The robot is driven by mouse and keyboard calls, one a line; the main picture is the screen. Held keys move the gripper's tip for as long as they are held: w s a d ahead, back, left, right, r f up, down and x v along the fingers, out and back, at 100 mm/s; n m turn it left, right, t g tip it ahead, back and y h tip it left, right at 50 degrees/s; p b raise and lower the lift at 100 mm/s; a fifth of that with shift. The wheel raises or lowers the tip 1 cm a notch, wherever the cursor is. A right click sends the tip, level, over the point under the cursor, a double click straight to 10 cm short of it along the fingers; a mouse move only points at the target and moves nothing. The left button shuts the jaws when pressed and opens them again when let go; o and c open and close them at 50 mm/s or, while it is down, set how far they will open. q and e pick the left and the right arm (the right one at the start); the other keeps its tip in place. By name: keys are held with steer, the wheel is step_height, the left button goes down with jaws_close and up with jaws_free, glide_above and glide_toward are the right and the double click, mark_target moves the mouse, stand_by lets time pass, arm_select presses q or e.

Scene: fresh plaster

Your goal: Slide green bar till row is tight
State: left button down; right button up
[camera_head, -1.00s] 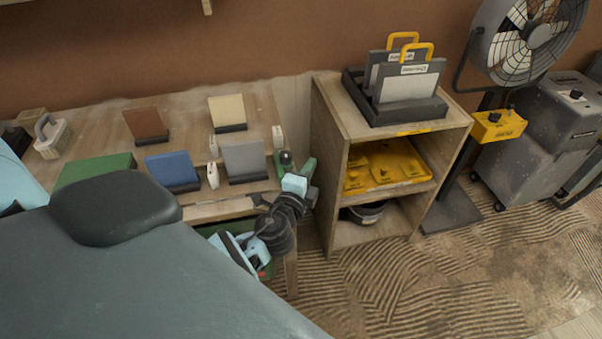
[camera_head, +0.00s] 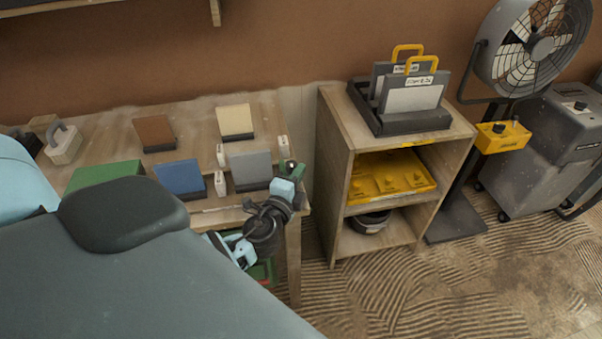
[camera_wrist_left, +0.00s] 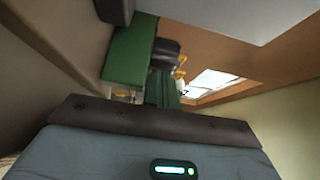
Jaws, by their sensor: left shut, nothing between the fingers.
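In the left wrist view a green surface (camera_wrist_left: 129,52) shows. My right gripper is not in view.
A wooden shelf unit (camera_head: 335,170) stands just right of the table, with a narrow gap between. A green box (camera_head: 103,175) and a grey handled block (camera_head: 63,146) are at the table's left. A fan (camera_head: 525,50) stands farther right.

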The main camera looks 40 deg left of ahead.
mark_target(288, 170)
arm_select(q)
steer(key=s+a, duration=0.2)
steer(key=shift+s+a, duration=0.2)
steer(key=shift+s, duration=0.2)
steer(key=shift+w, duration=0.15)
